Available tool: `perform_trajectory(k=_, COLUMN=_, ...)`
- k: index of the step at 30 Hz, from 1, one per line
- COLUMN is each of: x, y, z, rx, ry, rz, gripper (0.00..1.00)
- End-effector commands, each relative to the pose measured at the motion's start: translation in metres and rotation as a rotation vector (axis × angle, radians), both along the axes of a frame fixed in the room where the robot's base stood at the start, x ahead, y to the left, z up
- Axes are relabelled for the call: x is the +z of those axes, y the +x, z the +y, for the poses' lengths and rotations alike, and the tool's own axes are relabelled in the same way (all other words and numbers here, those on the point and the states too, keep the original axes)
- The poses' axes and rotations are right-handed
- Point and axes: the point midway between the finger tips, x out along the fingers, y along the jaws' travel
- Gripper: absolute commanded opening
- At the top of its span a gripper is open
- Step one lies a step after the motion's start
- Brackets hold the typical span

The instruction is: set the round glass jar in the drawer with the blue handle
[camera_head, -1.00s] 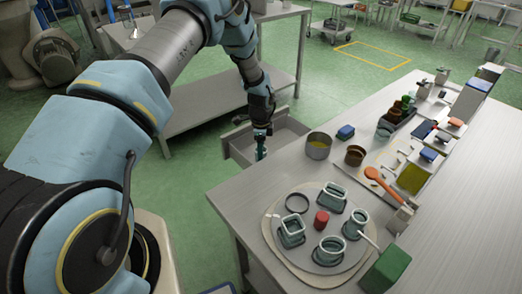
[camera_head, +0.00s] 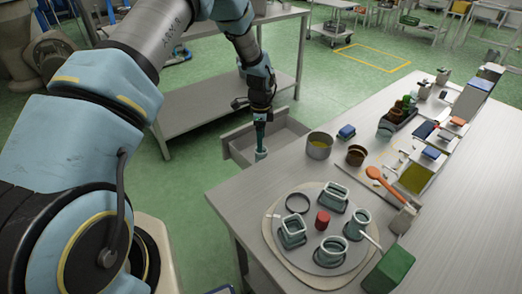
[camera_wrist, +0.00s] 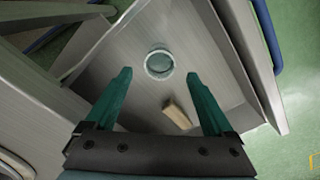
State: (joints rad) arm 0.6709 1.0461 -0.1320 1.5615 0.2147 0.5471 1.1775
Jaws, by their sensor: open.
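The round glass jar (camera_wrist: 159,64) stands inside the open drawer (camera_wrist: 215,70), seen from above in the wrist view. In the head view the pale jar (camera_head: 261,153) shows just under my fingertips, partly hidden. A blue handle (camera_wrist: 269,35) runs along the drawer's outer edge at the right of the wrist view. My gripper (camera_head: 260,138) points down over the drawer. Its two teal fingers are spread apart and empty, with the jar seen between and beyond their tips.
A small tan block (camera_wrist: 177,113) lies in the drawer near the jar. The steel table (camera_head: 225,195) beside the drawer carries a round board (camera_head: 275,250) with several glass jars and a red piece. A metal pot (camera_head: 319,147) stands near the table's edge by the drawer.

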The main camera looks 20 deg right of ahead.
Motion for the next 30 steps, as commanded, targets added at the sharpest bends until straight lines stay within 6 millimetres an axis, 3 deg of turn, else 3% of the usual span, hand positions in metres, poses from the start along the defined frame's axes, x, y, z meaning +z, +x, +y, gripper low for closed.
perform_trajectory(k=3, x=0.024, y=0.001, z=-0.001, rx=0.000, ry=-0.002, rz=-0.002, gripper=0.87)
perform_trajectory(k=9, x=0.052, y=0.001, z=0.000, rx=0.000, ry=-0.001, rz=-0.001, gripper=0.87)
perform_trajectory(k=20, x=0.067, y=0.002, z=0.005, rx=0.021, ry=0.000, rz=-0.002, gripper=0.87)
perform_trajectory(k=23, x=0.084, y=0.008, z=0.031, rx=0.130, ry=-0.001, rz=-0.010, gripper=0.87)
perform_trajectory(k=25, x=0.104, y=0.013, z=0.062, rx=0.271, ry=-0.008, rz=-0.020, gripper=0.87)
perform_trajectory(k=30, x=0.159, y=0.007, z=0.168, rx=0.758, ry=-0.030, rz=-0.048, gripper=0.87)
